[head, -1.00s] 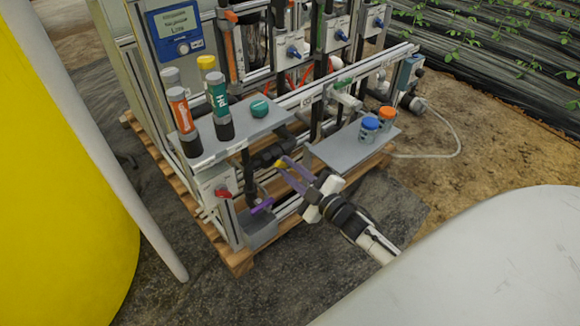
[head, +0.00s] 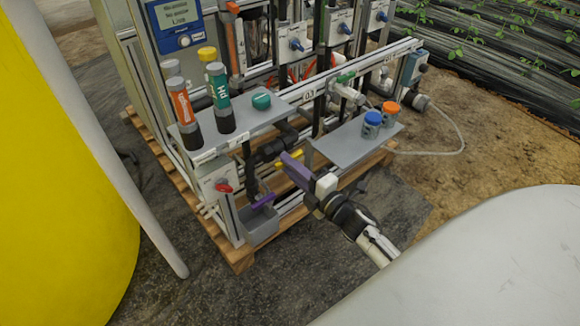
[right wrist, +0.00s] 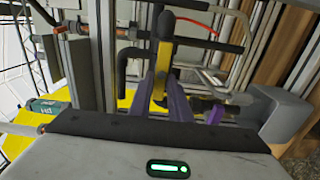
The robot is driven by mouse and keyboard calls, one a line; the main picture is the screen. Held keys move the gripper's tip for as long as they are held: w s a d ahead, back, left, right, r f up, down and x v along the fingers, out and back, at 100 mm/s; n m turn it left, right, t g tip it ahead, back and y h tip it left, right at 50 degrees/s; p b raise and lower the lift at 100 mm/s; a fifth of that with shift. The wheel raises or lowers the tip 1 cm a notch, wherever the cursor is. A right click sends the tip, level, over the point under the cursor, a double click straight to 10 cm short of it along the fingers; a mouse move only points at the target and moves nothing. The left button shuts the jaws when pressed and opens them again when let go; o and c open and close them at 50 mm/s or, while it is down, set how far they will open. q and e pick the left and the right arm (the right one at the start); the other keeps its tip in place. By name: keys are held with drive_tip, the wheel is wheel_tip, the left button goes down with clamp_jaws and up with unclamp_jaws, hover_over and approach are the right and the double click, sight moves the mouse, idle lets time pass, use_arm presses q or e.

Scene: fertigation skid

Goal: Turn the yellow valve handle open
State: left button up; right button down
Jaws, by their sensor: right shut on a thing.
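The yellow valve handle (head: 289,158) is a short lever on dark piping, low on the front of the skid. My right gripper (head: 289,163) has its purple fingers at the handle and is shut on it. In the right wrist view the yellow handle (right wrist: 160,82) shows between the purple fingers (right wrist: 162,98), with black pipe beyond it. The fingers hide part of the handle in the head view. My left gripper is in neither view.
A purple handle (head: 263,200) sits above a grey box beside the gripper. A red knob (head: 224,187) is to the left. Grey shelves hold bottles (head: 219,100) and blue and orange-capped jars (head: 371,124). A wooden pallet (head: 239,259) lies below.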

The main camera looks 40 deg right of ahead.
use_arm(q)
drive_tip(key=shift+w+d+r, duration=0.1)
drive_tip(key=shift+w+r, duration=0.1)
use_arm(e)
drive_tip(key=shift+f, duration=0.1)
drive_tip(key=c, duration=1.7)
unclamp_jaws()
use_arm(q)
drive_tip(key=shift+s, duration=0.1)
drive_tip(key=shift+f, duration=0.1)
use_arm(e)
drive_tip(key=shift+s, duration=0.15)
